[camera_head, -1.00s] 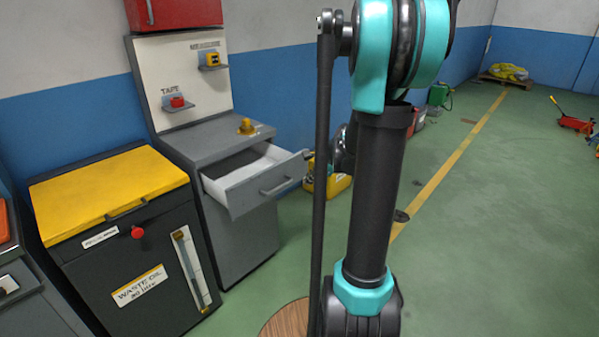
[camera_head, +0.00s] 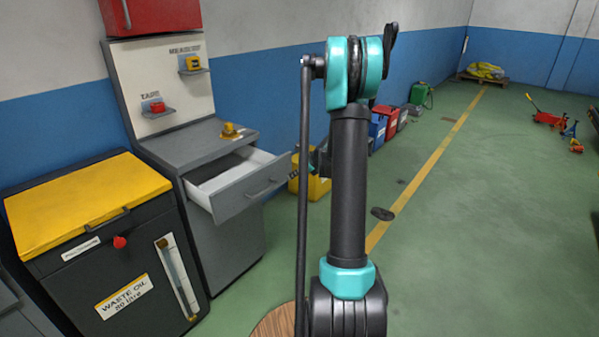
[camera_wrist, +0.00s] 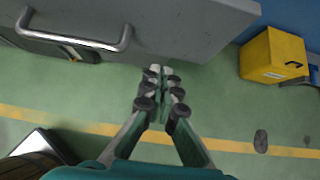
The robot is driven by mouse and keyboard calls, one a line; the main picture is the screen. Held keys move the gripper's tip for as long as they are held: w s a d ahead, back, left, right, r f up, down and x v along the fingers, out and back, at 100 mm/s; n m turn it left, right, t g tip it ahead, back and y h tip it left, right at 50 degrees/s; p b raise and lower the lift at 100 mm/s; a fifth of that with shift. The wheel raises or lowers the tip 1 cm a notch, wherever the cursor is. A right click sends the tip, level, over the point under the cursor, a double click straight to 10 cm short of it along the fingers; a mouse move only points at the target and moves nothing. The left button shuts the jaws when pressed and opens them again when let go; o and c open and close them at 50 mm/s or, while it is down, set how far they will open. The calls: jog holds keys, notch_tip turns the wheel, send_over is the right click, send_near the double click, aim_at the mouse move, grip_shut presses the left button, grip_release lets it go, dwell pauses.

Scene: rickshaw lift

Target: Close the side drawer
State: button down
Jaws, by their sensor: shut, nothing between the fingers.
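The side drawer (camera_head: 250,192) of the grey cabinet stands pulled out, with its pale inside showing in the head view. Its grey front (camera_wrist: 190,28) fills the top of the wrist view, with the bar handle (camera_wrist: 75,38) at upper left. My gripper (camera_wrist: 162,72) is shut and empty, its fingertips pointing at the edge of the drawer front, to the right of the handle. I cannot tell whether they touch it. In the head view my gripper is small and mostly hidden behind my arm, by the right end of the drawer front.
The grey cabinet (camera_head: 228,240) has a yellow object (camera_head: 231,131) on top. A yellow-lidded waste oil bin (camera_head: 120,265) stands left of it. A yellow box (camera_wrist: 275,55) is on the floor beyond the drawer. The green floor (camera_head: 480,220) to the right is open.

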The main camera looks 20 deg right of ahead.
jog(key=shift+w+a+f, duration=0.2)
jog(key=shift+w+a, duration=0.25)
jog(key=shift+w, duration=0.25)
jog(key=shift+w+a+f, duration=0.15)
jog(key=shift+w+a, duration=0.35)
jog(key=shift+w, duration=0.25)
jog(key=shift+w+a+f, duration=0.2)
jog(key=shift+w+a, duration=0.25)
jog(key=shift+w, duration=0.25)
jog(key=w+a, duration=0.3)
jog(key=w, duration=0.2)
jog(key=w+a, duration=0.4)
jog(key=w, duration=0.2)
jog(key=w+a, duration=0.4)
jog(key=w, duration=0.2)
jog(key=shift+w+a, duration=0.15)
jog(key=shift+a, duration=0.1)
jog(key=shift+w+a, duration=0.2)
jog(key=shift+w, duration=0.05)
jog(key=shift+r, duration=0.1)
